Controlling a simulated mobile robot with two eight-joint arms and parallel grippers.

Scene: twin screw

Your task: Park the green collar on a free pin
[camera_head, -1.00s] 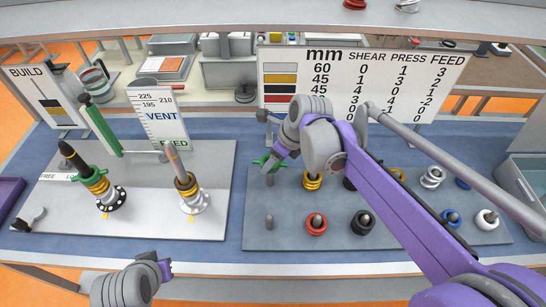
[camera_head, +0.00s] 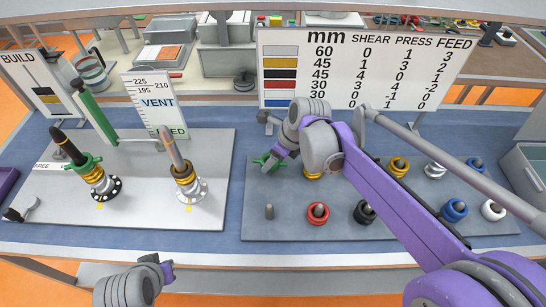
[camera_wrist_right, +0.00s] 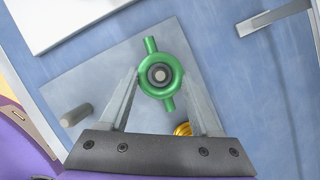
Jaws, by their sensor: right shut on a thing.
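My right gripper (camera_wrist_right: 160,108) is shut on a green collar (camera_wrist_right: 161,75), a ring with two opposite tabs. The grey tip of a pin (camera_wrist_right: 160,75) shows within the ring's hole. How far down the pin the collar sits cannot be told. In the head view the held collar (camera_head: 264,161) shows at the back left of the right-hand plate (camera_head: 330,227), partly covered by my right gripper (camera_head: 275,157). A bare pin (camera_head: 269,212) stands at that plate's front left. Another green collar (camera_head: 85,164) sits on the left screw. My left gripper (camera_head: 167,272) is low at the front; its jaws are unclear.
Several pins on the right-hand plate carry rings, including a red ring (camera_head: 318,213), a black ring (camera_head: 364,212) and a yellow ring (camera_head: 398,169). Another yellow ring (camera_head: 313,171) is close beside the held collar. Two screws stand on the left plate (camera_head: 145,213).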

